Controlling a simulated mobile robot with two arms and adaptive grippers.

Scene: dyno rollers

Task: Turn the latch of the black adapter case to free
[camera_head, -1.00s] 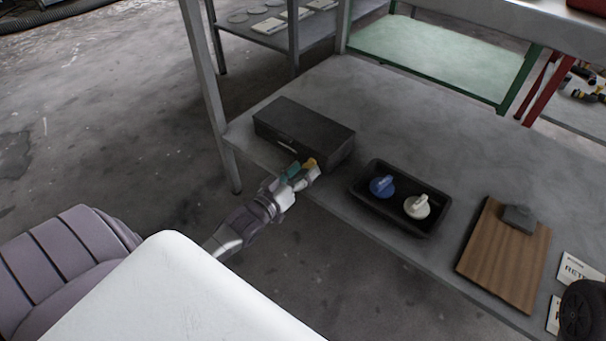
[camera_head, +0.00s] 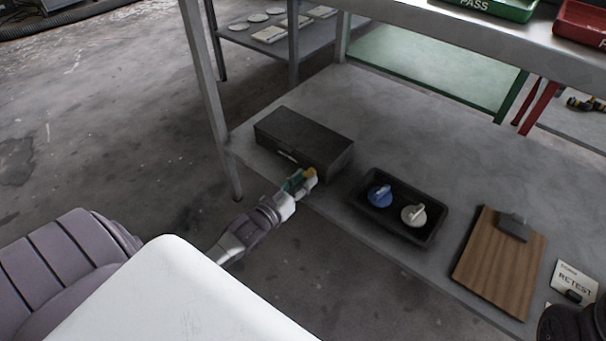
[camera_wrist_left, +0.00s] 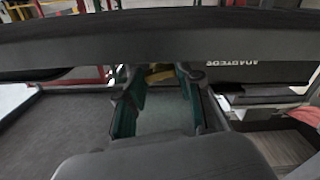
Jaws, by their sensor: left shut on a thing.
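The black adapter case (camera_head: 300,137) lies closed on the grey table near its left corner. In the left wrist view, its dark front (camera_wrist_left: 275,72) carries the lettering "ADAPTERS". A yellow latch (camera_head: 310,172) is at the lower right of the case's front. My left gripper (camera_head: 303,178) is at that front, with its green-padded fingers shut on the latch. In the left wrist view, the yellow latch (camera_wrist_left: 159,75) shows between the far ends of the fingers and is partly hidden. The latch's exact angle is hard to tell.
A black tray (camera_head: 388,228) with a blue knob (camera_head: 379,196) and a white knob (camera_head: 413,215) stands right of the case. The table behind the tray is clear.

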